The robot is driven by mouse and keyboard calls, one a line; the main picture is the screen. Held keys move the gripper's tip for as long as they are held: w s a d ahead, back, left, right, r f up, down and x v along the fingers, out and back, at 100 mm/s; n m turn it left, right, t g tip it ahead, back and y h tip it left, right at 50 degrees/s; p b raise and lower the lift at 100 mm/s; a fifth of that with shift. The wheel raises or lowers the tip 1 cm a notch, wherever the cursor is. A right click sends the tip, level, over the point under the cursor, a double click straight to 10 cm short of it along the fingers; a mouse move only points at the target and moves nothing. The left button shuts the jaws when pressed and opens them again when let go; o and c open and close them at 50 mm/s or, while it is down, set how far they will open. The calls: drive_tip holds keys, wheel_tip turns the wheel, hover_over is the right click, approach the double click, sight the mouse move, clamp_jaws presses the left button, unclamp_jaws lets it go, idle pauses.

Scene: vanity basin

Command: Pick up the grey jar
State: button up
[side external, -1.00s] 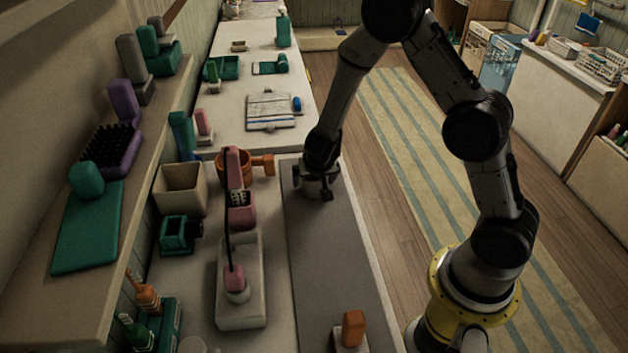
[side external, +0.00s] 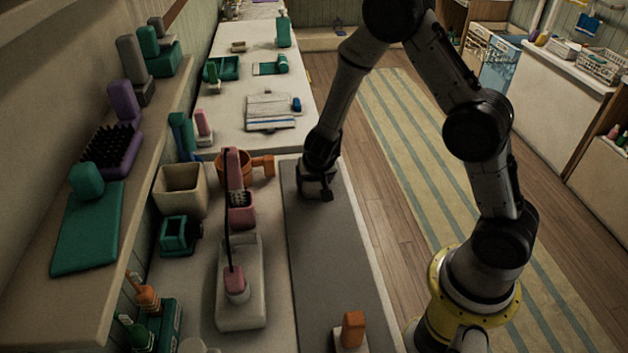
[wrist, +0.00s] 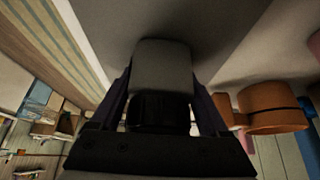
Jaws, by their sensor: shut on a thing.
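The grey jar (wrist: 162,66) fills the middle of the wrist view, between the two fingers of my gripper (wrist: 163,90). Its top part is light grey and a dark band shows below it. The fingers are shut on the jar from both sides. In the side external view my gripper (side external: 316,190) is low over the far end of the grey mat (side external: 335,255). The jar is mostly hidden there by the gripper, and I cannot tell whether it touches the mat.
An orange mug (side external: 262,166) stands just left of my gripper, with a pink-and-black item (side external: 240,210) beside it. A beige square pot (side external: 181,190) is further left. An orange-topped item (side external: 352,330) stands at the mat's near end. The mat's middle is clear.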

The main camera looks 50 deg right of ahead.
drive_tip(key=shift+r, duration=0.5)
wheel_tip(320, 180, up, 2)
drive_tip(key=shift+r, duration=0.1)
drive_tip(key=s+a+r, duration=0.2)
drive_tip(key=s+r, duration=0.7)
drive_tip(key=s, duration=0.4)
drive_tip(key=shift+s+a+r, duration=0.2)
drive_tip(key=shift+s+r, duration=0.15)
drive_tip(key=shift+s, duration=0.05)
drive_tip(key=o, duration=1.1)
clamp_jaws()
